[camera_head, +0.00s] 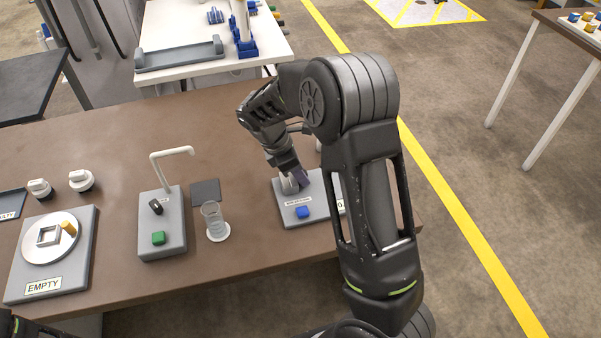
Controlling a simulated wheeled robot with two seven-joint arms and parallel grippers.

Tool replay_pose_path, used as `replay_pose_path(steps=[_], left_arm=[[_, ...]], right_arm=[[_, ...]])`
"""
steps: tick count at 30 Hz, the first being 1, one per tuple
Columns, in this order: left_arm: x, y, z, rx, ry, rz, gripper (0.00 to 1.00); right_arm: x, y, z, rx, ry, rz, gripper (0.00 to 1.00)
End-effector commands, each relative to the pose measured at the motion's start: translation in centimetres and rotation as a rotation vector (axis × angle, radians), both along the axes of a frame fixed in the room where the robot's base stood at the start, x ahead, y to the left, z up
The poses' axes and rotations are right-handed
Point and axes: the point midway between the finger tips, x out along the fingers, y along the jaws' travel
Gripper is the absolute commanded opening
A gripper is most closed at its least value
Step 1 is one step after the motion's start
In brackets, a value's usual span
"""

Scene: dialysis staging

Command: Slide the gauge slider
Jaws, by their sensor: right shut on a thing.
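The gauge panel (319,207) is a flat grey plate with white labels and a blue block (302,212) near its front edge. It lies at the right part of the brown table. My right gripper (292,185) points down over the left-back part of this panel and is shut on a small upright part, which I take to be the gauge slider. The slider is mostly hidden by the fingers. A purple-grey piece shows beside the fingertips. My forearm covers the panel's right side.
Left on the brown table (240,262) are a grey tap stand (172,215) with a green block, a clear beaker (213,222), a dark square pad (206,192), a dial panel labelled EMPTY (80,268) and two white-and-black knobs. A white table (180,71) with a grey tray stands behind.

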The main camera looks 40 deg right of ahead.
Motion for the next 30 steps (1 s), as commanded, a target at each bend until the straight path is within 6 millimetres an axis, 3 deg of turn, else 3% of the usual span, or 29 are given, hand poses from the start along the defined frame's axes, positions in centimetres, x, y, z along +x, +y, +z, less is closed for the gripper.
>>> replay_pose_path(steps=[19,30], left_arm=[[0.0,0.0,0.0,0.0,0.0,0.0,0.0],[0.0,0.0,0.3,0.001,0.001,0.001,0.0]], right_arm=[[0.0,-0.3,0.1,0.0,-0.001,-0.001,0.0],[-2.1,-6.2,0.1,-0.001,-0.002,-0.003,0.0]])
